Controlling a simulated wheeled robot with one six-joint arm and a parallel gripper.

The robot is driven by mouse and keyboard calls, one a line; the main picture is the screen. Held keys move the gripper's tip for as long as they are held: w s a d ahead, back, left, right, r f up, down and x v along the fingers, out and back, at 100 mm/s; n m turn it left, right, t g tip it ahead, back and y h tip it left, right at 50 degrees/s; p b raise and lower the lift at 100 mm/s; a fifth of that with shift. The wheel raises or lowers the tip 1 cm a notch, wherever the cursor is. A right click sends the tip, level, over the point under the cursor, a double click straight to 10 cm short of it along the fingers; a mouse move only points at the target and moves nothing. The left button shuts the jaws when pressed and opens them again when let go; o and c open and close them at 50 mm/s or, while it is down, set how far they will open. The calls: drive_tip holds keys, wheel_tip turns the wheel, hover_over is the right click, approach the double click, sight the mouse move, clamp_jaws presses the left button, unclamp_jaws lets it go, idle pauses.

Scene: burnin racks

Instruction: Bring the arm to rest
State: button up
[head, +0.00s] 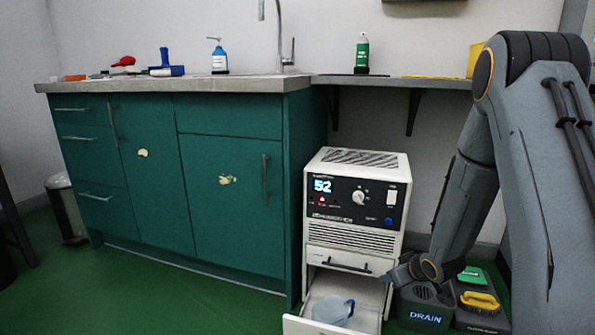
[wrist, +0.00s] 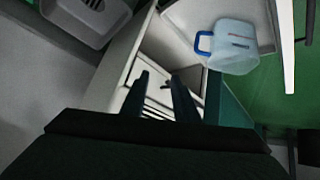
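My arm reaches down at the right of the head view, and my gripper (head: 400,273) is low beside the white dehumidifier (head: 357,196). In the wrist view the two dark fingers of my gripper (wrist: 159,82) stand apart with nothing between them. Below the dehumidifier's front panel, a white drawer or bucket bay (head: 298,326) is pulled open. A clear jug with a blue handle (head: 331,309) lies in it. The jug also shows in the wrist view (wrist: 236,47), off to the right of my fingers and apart from them.
A grey container marked DRAIN (head: 425,314) and a dark one with a yellow handle (head: 481,304) stand close to my gripper. Green cabinets (head: 230,195) carry a counter with bottles and tools. A bin (head: 67,212) stands far left. The green floor (head: 150,300) before the cabinets is clear.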

drive_tip(key=s+a+r+m+g+h, duration=0.1)
drive_tip(key=s+a+r+m+g, duration=0.15)
drive_tip(key=s+r, duration=0.4)
drive_tip(key=s+a+r+m+g, duration=0.1)
drive_tip(key=s+a+r, duration=0.3)
drive_tip(key=s, duration=0.6)
drive_tip(key=s+a+r+m+g+h, duration=0.1)
drive_tip(key=s+a+r+g, duration=0.15)
drive_tip(key=s+r, duration=0.4)
drive_tip(key=s+a+r+n+g+y+p, duration=0.1)
drive_tip(key=s+a+r+n, duration=0.1)
drive_tip(key=s+a+r, duration=0.35)
drive_tip(key=s+a+r+n+g+p, duration=0.1)
drive_tip(key=s+a+r+n+p, duration=0.1)
drive_tip(key=s+a, duration=0.65)
drive_tip(key=s+a+r+n+y+p, duration=0.1)
drive_tip(key=s+a+r+n, duration=0.1)
drive_tip(key=s+a+r, duration=0.35)
drive_tip(key=d+r+m+p, duration=0.2)
drive_tip(key=d+r+p, duration=0.4)
drive_tip(key=p, duration=0.6)
drive_tip(key=d+r+m+h+p, duration=0.1)
drive_tip(key=d+r+m+p, duration=0.1)
drive_tip(key=d+r+p, duration=0.4)
drive_tip(key=d+r+m+p, duration=0.2)
drive_tip(key=d+r+p, duration=0.4)
drive_tip(key=r+p, duration=0.8)
drive_tip(key=shift+s+d+h+p, duration=0.15)
drive_tip(key=shift+d+h+p, duration=0.25)
drive_tip(key=shift+p, duration=2)
